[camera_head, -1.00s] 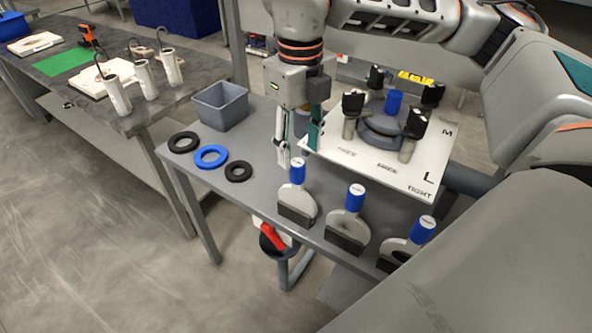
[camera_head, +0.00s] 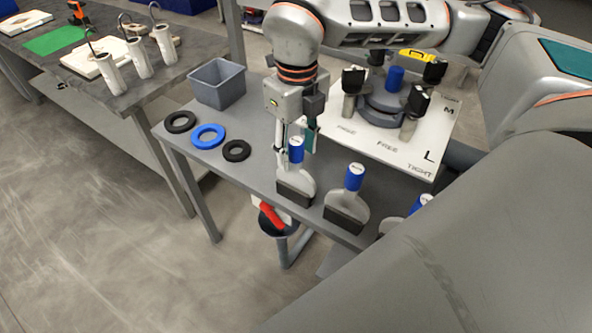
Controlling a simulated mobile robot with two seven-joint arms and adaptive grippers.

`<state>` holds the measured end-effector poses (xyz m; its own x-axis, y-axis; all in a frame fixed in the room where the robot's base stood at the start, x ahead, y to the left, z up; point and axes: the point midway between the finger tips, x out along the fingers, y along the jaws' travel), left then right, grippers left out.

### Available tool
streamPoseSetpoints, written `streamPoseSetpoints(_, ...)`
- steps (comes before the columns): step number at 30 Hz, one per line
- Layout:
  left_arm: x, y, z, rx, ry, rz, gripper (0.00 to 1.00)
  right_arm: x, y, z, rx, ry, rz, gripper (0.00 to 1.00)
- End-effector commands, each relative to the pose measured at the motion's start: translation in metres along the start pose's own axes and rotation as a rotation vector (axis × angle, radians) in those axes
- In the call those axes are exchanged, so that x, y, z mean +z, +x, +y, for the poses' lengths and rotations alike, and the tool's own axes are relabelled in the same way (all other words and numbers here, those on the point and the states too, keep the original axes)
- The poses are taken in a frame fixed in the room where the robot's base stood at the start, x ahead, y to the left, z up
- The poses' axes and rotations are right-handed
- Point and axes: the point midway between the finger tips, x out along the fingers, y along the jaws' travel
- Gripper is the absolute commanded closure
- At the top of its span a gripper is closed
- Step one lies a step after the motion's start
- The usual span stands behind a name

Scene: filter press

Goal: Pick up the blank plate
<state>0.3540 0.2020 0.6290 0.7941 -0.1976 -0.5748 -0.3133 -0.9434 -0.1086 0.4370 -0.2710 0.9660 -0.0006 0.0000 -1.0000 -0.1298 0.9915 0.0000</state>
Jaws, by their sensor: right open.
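Three grey round plates with blue handles stand in black holders along the front edge of the grey table. They are the left plate (camera_head: 296,181), the middle plate (camera_head: 348,200) and the right plate (camera_head: 396,225), which my arm partly hides. The caps carry small labels too small to read, so I cannot tell which is the blank plate. My right gripper (camera_head: 295,148) points down, open, at the left plate's blue handle. The handle overlaps the space between its fingers in the picture. I cannot tell whether the fingers are around it or behind it. My left gripper is out of view.
A grey bin (camera_head: 218,84), two black rings and a blue ring (camera_head: 208,136) lie at the table's left. A white board (camera_head: 385,150) with a clamp fixture (camera_head: 386,104) is behind the plates. A red-handled part (camera_head: 271,217) is below the table edge.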

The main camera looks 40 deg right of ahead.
Motion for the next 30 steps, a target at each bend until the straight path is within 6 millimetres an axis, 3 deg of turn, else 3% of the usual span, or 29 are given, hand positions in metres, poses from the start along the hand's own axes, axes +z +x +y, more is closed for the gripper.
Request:
streamPoseSetpoints(3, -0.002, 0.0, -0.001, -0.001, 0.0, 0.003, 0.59, 0.0, 0.0, 0.0, 0.0, 0.0, 0.0, 0.58)
streamPoseSetpoints(8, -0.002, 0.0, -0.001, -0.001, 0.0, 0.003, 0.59, 0.0, -0.001, 0.0, 0.0, 0.0, 0.0, 0.99)
streamPoseSetpoints(22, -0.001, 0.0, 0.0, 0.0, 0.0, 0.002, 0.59, 0.001, -0.007, 0.0, 0.0, 0.0, -0.004, 1.0)
streamPoseSetpoints(30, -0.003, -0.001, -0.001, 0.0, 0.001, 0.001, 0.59, 0.002, -0.043, 0.0, 0.0, 0.0, -0.007, 1.0)
